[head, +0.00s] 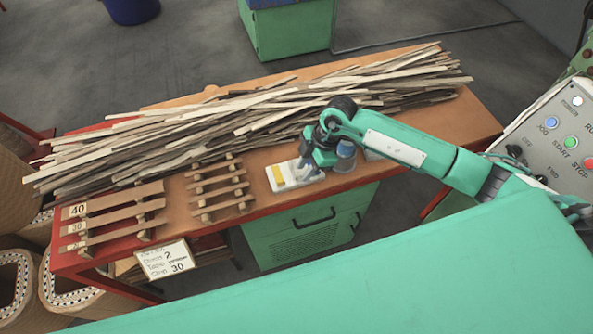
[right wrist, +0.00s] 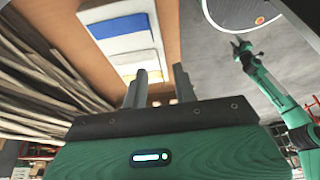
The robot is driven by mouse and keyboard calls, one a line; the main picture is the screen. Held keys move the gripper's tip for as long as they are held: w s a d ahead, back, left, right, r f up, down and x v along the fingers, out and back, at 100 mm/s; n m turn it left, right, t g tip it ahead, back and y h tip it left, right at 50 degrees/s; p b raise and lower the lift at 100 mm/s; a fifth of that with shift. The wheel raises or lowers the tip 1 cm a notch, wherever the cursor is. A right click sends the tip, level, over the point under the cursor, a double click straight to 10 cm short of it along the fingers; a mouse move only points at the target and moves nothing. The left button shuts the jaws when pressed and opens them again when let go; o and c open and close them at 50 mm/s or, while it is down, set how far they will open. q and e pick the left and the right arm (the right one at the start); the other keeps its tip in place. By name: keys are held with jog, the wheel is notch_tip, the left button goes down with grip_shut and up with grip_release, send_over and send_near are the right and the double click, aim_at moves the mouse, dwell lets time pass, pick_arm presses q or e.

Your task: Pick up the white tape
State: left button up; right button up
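A white tray-like holder (head: 292,177) with a yellow strip lies at the front edge of the bench.
A blue-lidded jar (head: 346,156) stands right beside my right gripper. A long pile of wooden strips (head: 250,115) covers the back of the bench. Slatted wooden racks (head: 218,188) stand to the left. A control panel (head: 560,135) is at the far right.

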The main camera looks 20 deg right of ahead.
aim_at(300, 177)
jog(key=shift+x, duration=1.5)
grip_shut()
jog(key=shift+r, duration=0.15)
